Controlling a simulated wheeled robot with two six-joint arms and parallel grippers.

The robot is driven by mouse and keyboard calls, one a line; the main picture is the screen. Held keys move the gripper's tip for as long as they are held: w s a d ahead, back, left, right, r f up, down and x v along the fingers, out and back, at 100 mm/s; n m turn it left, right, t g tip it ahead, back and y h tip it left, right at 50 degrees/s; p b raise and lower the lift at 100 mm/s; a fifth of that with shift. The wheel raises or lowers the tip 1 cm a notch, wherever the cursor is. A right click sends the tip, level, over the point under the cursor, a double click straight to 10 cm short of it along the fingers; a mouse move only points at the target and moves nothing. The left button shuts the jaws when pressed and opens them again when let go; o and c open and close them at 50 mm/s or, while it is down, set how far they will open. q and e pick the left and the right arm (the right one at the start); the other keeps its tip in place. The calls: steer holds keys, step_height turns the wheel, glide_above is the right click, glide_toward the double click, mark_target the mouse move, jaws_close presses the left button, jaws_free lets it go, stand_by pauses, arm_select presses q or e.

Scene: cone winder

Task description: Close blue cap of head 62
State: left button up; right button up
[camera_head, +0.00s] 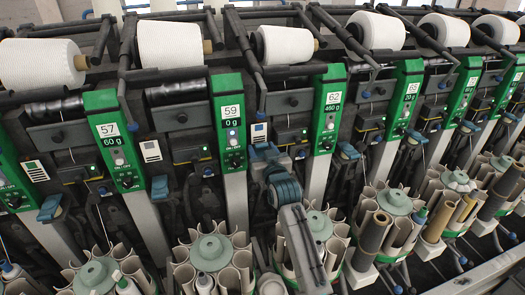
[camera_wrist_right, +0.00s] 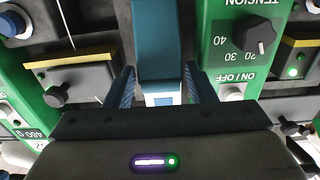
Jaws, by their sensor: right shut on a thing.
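The blue cap (camera_wrist_right: 157,45) fills the top centre of the right wrist view as a long blue piece with a white end. My right gripper (camera_wrist_right: 158,88) has one finger on each side of it and is shut on it. In the head view my right gripper (camera_head: 262,155) reaches the machine between the green panels marked 59 (camera_head: 232,120) and 62 (camera_head: 331,105). There my own wrist hides the cap. The panel reading 460 g, head 62, shows upside down at the left of the wrist view (camera_wrist_right: 35,118). My left gripper is not in view.
White yarn cones (camera_head: 285,45) sit along the top of the machine. Similar blue caps (camera_head: 160,188) show at neighbouring heads. Round magazines (camera_head: 212,252) with tubes stand below. In the wrist view a green panel with a black tension knob (camera_wrist_right: 262,36) is close on the right.

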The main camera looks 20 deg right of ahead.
mark_target(261, 150)
steer(key=shift+s+f+t+b, duration=0.45)
steer(key=shift+f+t+b, duration=0.35)
steer(key=shift+b, duration=1.3)
steer(key=shift+s+f+t+b, duration=0.5)
steer(key=shift+t+b, duration=0.5)
steer(key=shift+b, duration=1.05)
steer(key=shift+s+t+b, duration=0.1)
steer(key=shift+t+b, duration=0.2)
steer(key=shift+b, duration=0.2)
steer(key=shift+r, duration=0.1)
